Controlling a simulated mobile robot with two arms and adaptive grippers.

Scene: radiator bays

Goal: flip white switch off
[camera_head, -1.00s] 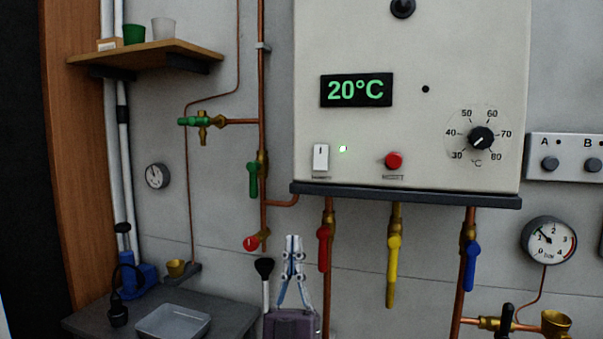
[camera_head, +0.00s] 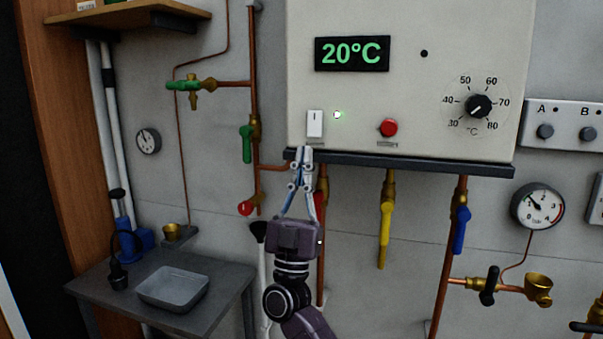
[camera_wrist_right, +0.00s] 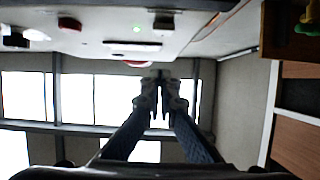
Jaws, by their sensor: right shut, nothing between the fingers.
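The white switch (camera_head: 314,123) is a small upright rocker at the lower left of the boiler's front panel (camera_head: 450,40). A lit green lamp (camera_head: 337,115) is just to its right. My right gripper (camera_head: 304,154) is shut and empty, pointing up, with its tips just below the switch at the panel's lower edge. I cannot tell whether they touch anything. In the right wrist view the shut fingertips (camera_wrist_right: 161,76) lie below the panel face, where the green lamp (camera_wrist_right: 136,29) shows. My left gripper is not in view.
A red button (camera_head: 388,127) and a black dial (camera_head: 478,106) sit right of the switch. A dark ledge (camera_head: 420,164) runs under the panel, with red, yellow (camera_head: 386,225) and blue (camera_head: 461,228) valve handles below. A side table (camera_head: 215,285) with a tray stands lower left.

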